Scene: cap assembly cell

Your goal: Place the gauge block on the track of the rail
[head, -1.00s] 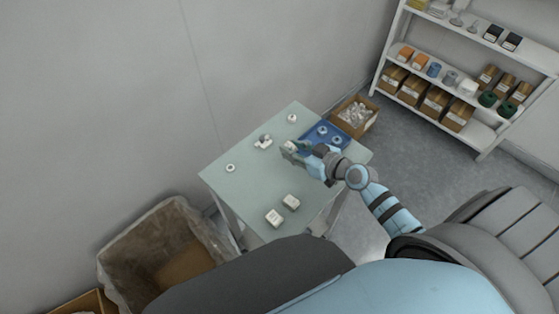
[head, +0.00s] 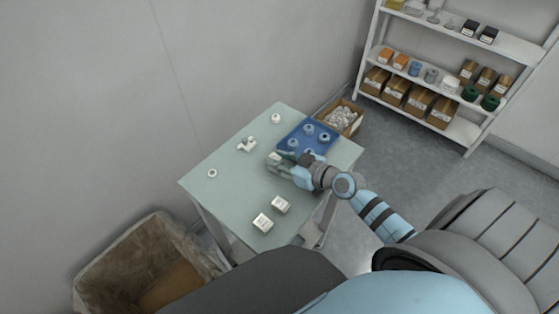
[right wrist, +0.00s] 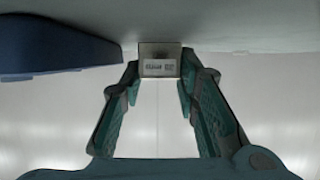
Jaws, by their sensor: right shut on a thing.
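My right gripper (head: 276,159) is over the table, just left of the blue tray's near corner. It is shut on a small pale block with a printed label, which I take to be the gauge block (right wrist: 159,67). In the right wrist view the block sits between the two fingertips (right wrist: 160,75), near the table surface; I cannot tell whether it touches it. A small white stepped piece (head: 247,144) stands on the table left of the gripper; I cannot tell whether it is the rail. No track can be made out. My left gripper is out of view.
The blue tray (head: 325,149) holds several round pieces. Two white labelled blocks (head: 262,222) (head: 280,204) lie near the table's front. A ring (head: 212,173) and a small white round part (head: 275,118) lie left and back. A cardboard box (head: 352,118) stands behind the tray.

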